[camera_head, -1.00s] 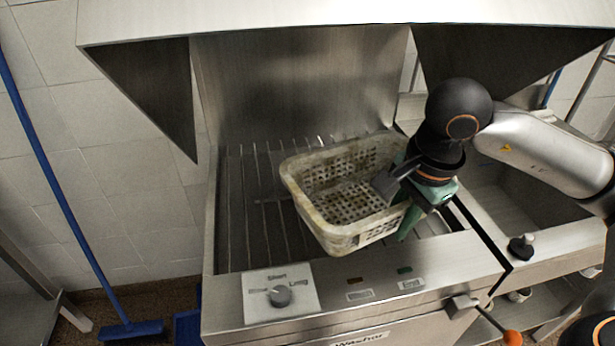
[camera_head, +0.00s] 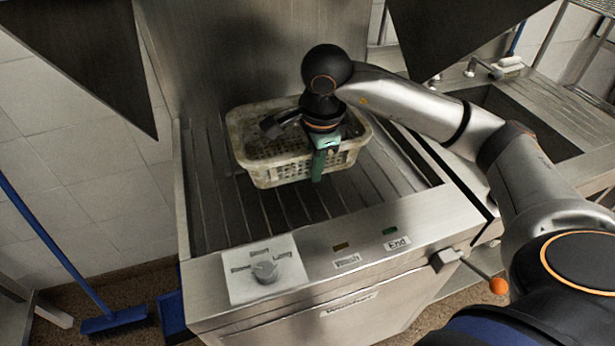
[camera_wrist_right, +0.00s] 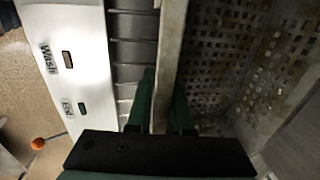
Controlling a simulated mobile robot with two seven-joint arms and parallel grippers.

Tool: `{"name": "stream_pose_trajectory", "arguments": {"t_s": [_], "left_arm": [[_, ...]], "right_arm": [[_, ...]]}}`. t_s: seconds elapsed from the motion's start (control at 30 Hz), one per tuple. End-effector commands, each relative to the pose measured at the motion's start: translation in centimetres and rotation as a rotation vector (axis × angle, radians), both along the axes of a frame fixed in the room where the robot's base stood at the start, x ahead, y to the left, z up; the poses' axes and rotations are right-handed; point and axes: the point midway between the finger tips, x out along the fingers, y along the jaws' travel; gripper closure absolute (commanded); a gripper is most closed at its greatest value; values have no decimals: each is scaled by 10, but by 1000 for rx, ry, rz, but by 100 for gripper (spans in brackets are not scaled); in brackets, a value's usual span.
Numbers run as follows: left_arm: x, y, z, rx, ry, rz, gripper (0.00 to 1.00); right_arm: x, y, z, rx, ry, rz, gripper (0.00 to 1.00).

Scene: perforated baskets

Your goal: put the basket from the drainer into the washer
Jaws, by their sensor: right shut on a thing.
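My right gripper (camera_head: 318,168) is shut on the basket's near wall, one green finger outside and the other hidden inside. In the right wrist view, the basket wall (camera_wrist_right: 170,60) runs between the green fingers (camera_wrist_right: 163,105). My left gripper is not in view.
The washer's front panel has a dial (camera_head: 265,270) and a lever with an orange knob (camera_head: 498,286). A sink (camera_head: 520,125) with a tap is at the right. A blue broom (camera_head: 115,320) leans at the left. The slats right of the basket are free.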

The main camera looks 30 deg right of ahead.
Motion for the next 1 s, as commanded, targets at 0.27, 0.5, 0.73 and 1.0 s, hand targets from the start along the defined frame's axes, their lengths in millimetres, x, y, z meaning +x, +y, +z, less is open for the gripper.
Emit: {"name": "stream_pose_trajectory", "arguments": {"t_s": [0.27,0.5,0.73,1.0], "left_arm": [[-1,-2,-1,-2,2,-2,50],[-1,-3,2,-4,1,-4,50],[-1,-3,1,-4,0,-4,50],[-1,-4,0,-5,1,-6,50]], "right_arm": [[14,6,-17,1,0,1,100],[14,6,-48,0,0,1,100],[15,6,-49,0,-2,1,100],[14,6,-51,0,-1,1,62]]}}
